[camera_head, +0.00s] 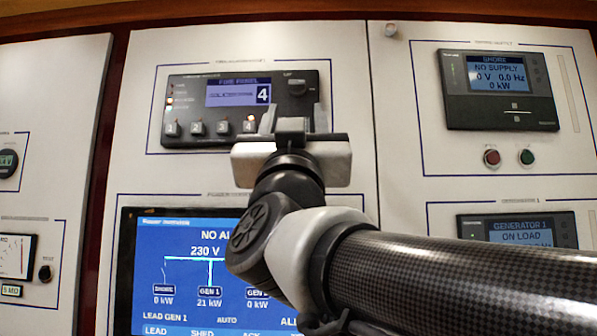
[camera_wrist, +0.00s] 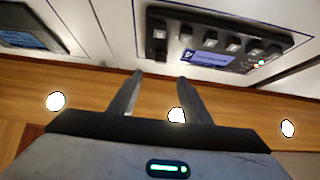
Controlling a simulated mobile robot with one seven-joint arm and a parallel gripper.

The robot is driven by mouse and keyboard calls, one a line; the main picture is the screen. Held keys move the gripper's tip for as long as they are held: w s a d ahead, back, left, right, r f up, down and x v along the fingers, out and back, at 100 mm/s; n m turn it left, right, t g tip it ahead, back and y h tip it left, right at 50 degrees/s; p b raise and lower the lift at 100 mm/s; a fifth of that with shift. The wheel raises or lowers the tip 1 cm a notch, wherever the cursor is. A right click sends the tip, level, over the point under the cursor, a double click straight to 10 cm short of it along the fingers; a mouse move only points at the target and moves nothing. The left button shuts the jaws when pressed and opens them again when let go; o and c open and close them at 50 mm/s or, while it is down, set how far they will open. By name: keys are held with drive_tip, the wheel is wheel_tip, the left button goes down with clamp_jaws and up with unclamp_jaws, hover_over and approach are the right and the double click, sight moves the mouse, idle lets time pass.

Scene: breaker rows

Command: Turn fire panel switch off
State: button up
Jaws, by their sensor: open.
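The fire panel (camera_head: 185,100) is a dark unit on the white wall. It has a lit screen (camera_head: 238,92) showing a 4, a row of numbered switches (camera_head: 196,128) below, and a dark knob (camera_head: 297,86) at its upper right. My gripper (camera_head: 292,122) is open and empty, in front of the panel's lower right and hiding that corner. In the wrist view the panel (camera_wrist: 215,40) appears upside down beyond my open fingers (camera_wrist: 160,78), and the fingers look apart from it. Which way the switches are set is too small to tell.
Below is a large blue power screen (camera_head: 175,270), partly behind my arm. To the right are a shore display (camera_head: 498,88), a red button (camera_head: 491,157), a green button (camera_head: 526,157) and a generator display (camera_head: 520,230). A wood strip (camera_wrist: 85,85) shows in the wrist view.

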sight(297, 86)
drive_tip(key=shift+y, duration=0.3)
drive_tip(key=p+x, duration=0.4)
drive_tip(key=x, duration=0.9)
drive_tip(key=shift+w, duration=0.15)
drive_tip(key=c, duration=1)
drive_tip(key=shift+c, duration=0.2)
